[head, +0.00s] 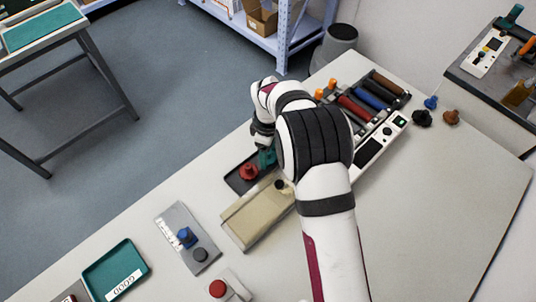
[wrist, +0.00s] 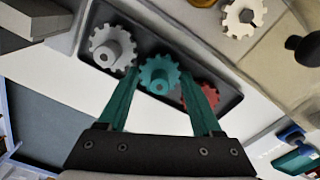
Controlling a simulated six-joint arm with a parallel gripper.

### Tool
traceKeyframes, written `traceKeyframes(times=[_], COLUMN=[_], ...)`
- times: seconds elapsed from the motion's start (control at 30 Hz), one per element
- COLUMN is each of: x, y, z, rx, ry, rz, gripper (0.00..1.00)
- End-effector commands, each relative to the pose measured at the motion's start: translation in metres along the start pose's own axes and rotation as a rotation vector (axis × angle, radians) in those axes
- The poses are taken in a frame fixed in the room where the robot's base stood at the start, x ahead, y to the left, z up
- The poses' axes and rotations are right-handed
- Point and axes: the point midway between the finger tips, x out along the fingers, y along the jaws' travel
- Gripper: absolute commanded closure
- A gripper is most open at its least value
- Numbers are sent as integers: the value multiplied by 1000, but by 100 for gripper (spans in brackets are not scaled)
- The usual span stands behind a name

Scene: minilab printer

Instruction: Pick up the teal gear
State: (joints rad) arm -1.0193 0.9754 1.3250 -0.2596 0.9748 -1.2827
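The teal gear (wrist: 158,74) lies in a dark tray (wrist: 88,61) in the wrist view, between a grey gear (wrist: 112,46) and a red gear (wrist: 203,93). My gripper (wrist: 160,76) has teal fingers that stand apart, one on each side of the teal gear near its teeth. I cannot tell whether they touch it. In the head view, my gripper (head: 266,158) is low over the tray (head: 237,183), beside the red gear (head: 249,171). The teal gear cannot be made out there, and my arm hides part of the tray.
A beige box-like part (head: 256,213) stands close in front of the tray. A printer with colored rollers (head: 372,96) is behind my arm. A grey plate with knobs (head: 188,238) and a green GOOD tray (head: 116,268) are at the front left.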

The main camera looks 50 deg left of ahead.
Motion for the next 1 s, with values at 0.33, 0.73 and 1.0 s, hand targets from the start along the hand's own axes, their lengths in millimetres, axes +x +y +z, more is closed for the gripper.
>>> traceKeyframes(times=[0.33,0.73,1.0], x=[0,-20,-63], y=[0,1,2], z=[0,0,35], rx=[0,0,5], ry=[0,0,-2], rz=[0,1,0], gripper=[94,94,94])
